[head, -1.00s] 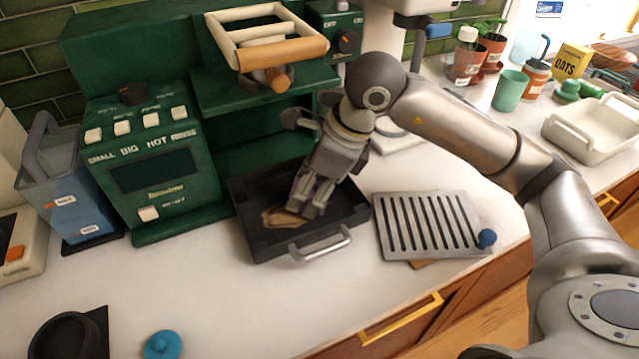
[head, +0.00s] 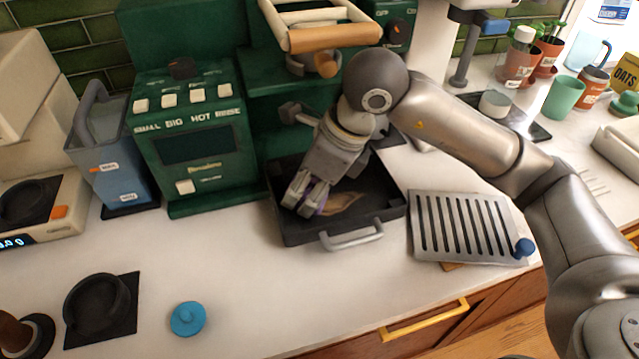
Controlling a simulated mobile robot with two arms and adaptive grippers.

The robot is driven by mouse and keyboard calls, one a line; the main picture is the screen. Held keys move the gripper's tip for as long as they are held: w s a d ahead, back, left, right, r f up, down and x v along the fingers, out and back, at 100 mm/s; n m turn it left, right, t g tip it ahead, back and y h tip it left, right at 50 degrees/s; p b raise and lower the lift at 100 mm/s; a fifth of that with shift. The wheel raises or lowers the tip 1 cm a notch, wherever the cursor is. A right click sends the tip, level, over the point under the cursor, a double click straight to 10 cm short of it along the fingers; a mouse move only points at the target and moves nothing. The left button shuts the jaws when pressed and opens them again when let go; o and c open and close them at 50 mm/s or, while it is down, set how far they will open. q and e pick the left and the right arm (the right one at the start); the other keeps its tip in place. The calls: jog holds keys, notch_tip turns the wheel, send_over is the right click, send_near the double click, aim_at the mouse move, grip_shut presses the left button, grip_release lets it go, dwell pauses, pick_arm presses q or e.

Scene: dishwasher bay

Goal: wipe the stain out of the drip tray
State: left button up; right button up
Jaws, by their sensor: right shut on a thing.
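The black drip tray (head: 300,233) lies on the counter in front of the green coffee machine, its grey handle (head: 352,239) facing forward. A brown stain (head: 345,203) shows on the tray floor, partly hidden by my gripper. My right gripper (head: 305,202) reaches down into the left part of the tray, left of the visible stain. It is shut on a small purple thing (head: 321,199), mostly hidden between the fingers; whether it touches the tray floor I cannot tell. My left gripper is out of view.
The slotted grey grate (head: 466,228) with a blue knob lies right of the tray. The coffee machine (head: 190,130) and a blue-grey water container (head: 118,160) stand behind and left. A blue lid (head: 187,319) and black holder (head: 100,305) lie front left. Counter before the tray is clear.

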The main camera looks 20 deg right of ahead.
jog(key=shift+a, duration=0.45)
jog(key=shift+s+a+f, duration=0.1)
jog(key=shift+s, duration=0.05)
jog(key=shift+c, duration=0.2)
jog(key=shift+a, duration=0.1)
jog(key=r, duration=0.1)
jog(key=r+p, duration=0.1)
jog(key=r, duration=0.1)
jog(key=r+p, duration=0.1)
jog(key=r, duration=0.1)
jog(key=shift+a, duration=0.4)
jog(key=shift+r+p, duration=0.45)
jog(key=shift+r, duration=0.15)
jog(key=shift+d, duration=0.2)
